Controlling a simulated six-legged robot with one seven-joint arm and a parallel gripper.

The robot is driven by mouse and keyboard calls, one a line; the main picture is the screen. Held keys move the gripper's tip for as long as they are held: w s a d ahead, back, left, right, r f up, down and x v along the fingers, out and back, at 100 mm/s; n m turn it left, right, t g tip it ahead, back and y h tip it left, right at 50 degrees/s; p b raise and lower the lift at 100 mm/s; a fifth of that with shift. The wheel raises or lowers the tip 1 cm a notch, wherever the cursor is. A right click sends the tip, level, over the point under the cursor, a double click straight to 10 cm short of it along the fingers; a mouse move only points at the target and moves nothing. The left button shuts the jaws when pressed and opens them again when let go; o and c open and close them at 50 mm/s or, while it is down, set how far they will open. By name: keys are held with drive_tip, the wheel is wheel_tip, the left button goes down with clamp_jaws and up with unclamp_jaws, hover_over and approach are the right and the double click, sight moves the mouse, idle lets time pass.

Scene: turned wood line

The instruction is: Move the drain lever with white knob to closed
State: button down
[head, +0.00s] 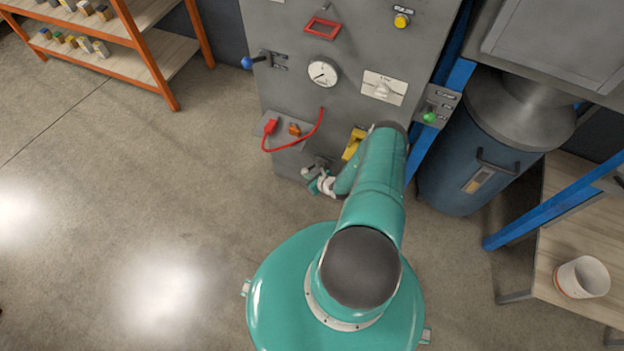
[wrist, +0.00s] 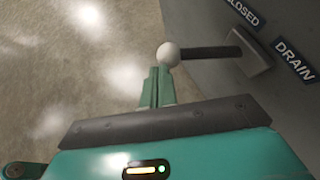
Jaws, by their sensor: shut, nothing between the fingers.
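The drain lever (wrist: 210,53) is a dark bar with a round white knob (wrist: 168,54) at its free end. In the wrist view the bar runs left from a grey block on the panel, roughly level in the picture. The labels CLOSED (wrist: 243,12) and DRAIN (wrist: 295,62) are on the panel beside it. My gripper (wrist: 158,75) is shut and empty, its fingertips right at the lower left side of the knob. I cannot tell whether they touch it. In the head view my gripper (head: 314,185) is low at the panel's front, and my arm partly hides the area.
The grey machine panel (head: 345,25) carries a blue-knobbed lever (head: 247,62), a gauge (head: 322,72), a red plug with cable (head: 270,126), a yellow handle (head: 354,143) and a green-knobbed lever (head: 429,117). A blue drum (head: 470,150) stands right. Floor is clear left.

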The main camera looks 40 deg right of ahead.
drive_tip(key=shift+w+a, duration=0.15)
drive_tip(key=shift+w, duration=0.15)
idle(0.4)
drive_tip(key=shift+s+d, duration=0.55)
drive_tip(key=shift+d, duration=0.2)
